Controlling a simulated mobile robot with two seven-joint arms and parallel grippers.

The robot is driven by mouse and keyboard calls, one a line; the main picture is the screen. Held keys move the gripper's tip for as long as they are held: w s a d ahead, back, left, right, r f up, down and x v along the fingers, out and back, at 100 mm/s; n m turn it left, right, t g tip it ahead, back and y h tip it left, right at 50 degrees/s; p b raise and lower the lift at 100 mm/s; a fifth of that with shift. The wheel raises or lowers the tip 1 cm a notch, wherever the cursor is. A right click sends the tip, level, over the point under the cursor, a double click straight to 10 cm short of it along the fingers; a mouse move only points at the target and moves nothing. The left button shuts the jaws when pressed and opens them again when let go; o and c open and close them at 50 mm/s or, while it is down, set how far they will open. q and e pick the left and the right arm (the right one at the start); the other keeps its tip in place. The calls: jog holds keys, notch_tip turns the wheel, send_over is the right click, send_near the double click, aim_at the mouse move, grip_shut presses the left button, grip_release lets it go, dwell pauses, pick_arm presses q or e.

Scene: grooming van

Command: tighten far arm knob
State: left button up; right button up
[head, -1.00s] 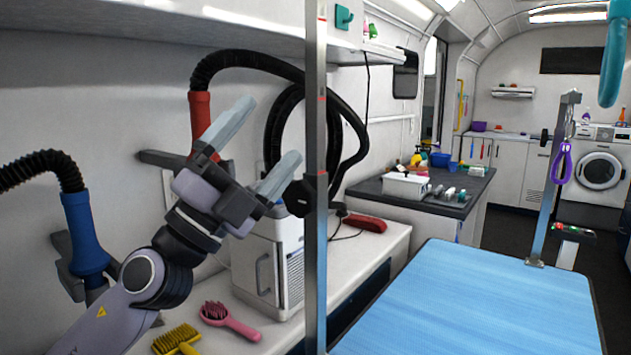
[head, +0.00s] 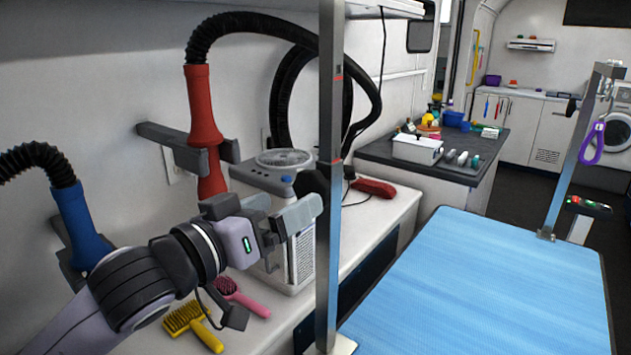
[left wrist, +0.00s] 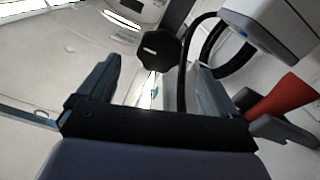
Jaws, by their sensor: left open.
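A black lobed knob (head: 309,186) sits on the left side of the upright metal post (head: 329,120) at the near end of the table. My left gripper (head: 290,210) is open, just left of and slightly below this knob in the head view. In the left wrist view the knob (left wrist: 160,50) lies beyond and between the two spread fingers (left wrist: 155,85), with no visible contact. A second post (head: 575,150) stands at the table's far end, with a small dark knob (head: 572,106) near its top. My right gripper is not in view.
A white fan-topped unit (head: 285,165) stands behind my gripper on the counter, with a pink brush (head: 240,297) and yellow brush (head: 190,322). A red dryer nozzle (head: 203,120) and black hose hang on the wall. The blue tabletop (head: 480,290) is clear.

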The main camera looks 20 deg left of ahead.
aim_at(307, 191)
pick_arm(q)
jog(key=shift+p+x, duration=0.65)
jog(key=shift+x, duration=2.7)
jog(key=c, duration=1)
